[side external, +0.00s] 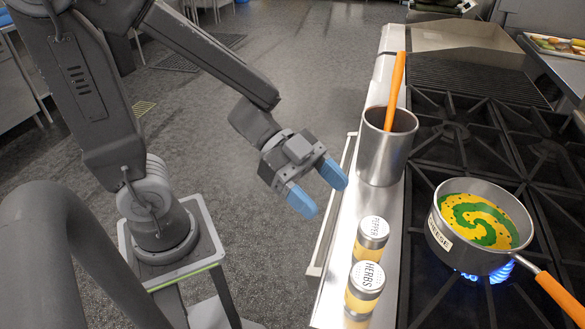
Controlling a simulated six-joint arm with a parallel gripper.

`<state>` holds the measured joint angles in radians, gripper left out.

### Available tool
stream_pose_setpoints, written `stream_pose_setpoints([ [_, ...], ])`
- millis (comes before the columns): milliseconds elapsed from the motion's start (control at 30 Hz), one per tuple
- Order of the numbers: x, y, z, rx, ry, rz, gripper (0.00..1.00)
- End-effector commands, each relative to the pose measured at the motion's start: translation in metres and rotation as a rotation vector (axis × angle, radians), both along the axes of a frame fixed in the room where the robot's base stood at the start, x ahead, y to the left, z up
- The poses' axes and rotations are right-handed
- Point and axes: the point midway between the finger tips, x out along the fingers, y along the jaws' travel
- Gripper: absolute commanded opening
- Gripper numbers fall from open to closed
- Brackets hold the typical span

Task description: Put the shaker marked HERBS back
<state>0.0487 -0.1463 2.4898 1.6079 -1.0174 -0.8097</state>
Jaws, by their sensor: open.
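The shaker marked HERBS (362,297) has a pale lid and a yellow body. It stands upright at the near end of the steel ledge (336,243) along the stove. A yellow part shows just below it; I cannot tell whether that is another shaker. A similar shaker marked PEPPER (368,251) stands close behind it. My gripper (320,190) has two blue fingertips spread apart, with nothing between them. It hangs over the ledge's left side, above and left of both shakers, apart from them.
A steel pot (382,160) holding an orange-handled utensil (395,90) stands farther back on the ledge. A pan (445,235) of yellow and green food sits over a lit blue flame (499,271), its orange handle (562,298) pointing to the lower right. A front rail (327,220) runs beside the ledge.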

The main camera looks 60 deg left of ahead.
Motion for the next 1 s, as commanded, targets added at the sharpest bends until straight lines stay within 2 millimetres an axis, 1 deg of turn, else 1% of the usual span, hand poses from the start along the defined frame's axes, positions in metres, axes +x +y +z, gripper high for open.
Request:
stream_pose_setpoints([
  [33, 0.014, 0.004, 0.007, 0.015, -0.057, 0.089, 0.66],
  [67, 0.024, 0.008, 0.012, 0.028, -0.092, 0.155, 0.66],
  [100, 0.037, 0.015, 0.019, 0.048, -0.138, 0.256, 0.66],
  [167, 0.056, 0.031, 0.031, 0.084, -0.196, 0.423, 0.66],
  [200, 0.066, 0.043, 0.039, 0.111, -0.221, 0.537, 0.66],
  [267, 0.075, 0.064, 0.05, 0.152, -0.234, 0.7, 0.66],
  [300, 0.077, 0.077, 0.055, 0.18, -0.227, 0.803, 0.66],
  [367, 0.076, 0.097, 0.061, 0.22, -0.191, 0.946, 0.66],
  [400, 0.072, 0.109, 0.064, 0.244, -0.151, 1.033, 0.66],
  [467, 0.061, 0.123, 0.065, 0.278, -0.071, 1.143, 0.66],
  [500, 0.052, 0.13, 0.065, 0.298, -0.005, 1.203, 0.66],
  [567, 0.036, 0.136, 0.063, 0.324, 0.109, 1.267, 0.66],
  [600, 0.024, 0.136, 0.061, 0.338, 0.187, 1.293, 0.66],
  [700, -0.005, 0.13, 0.058, 0.355, 0.373, 1.306, 0.66],
  [800, -0.027, 0.12, 0.057, 0.362, 0.512, 1.277, 0.66],
  [900, -0.041, 0.112, 0.057, 0.363, 0.595, 1.245, 0.66],
  [1000, -0.046, 0.108, 0.057, 0.364, 0.629, 1.228, 0.66],
])
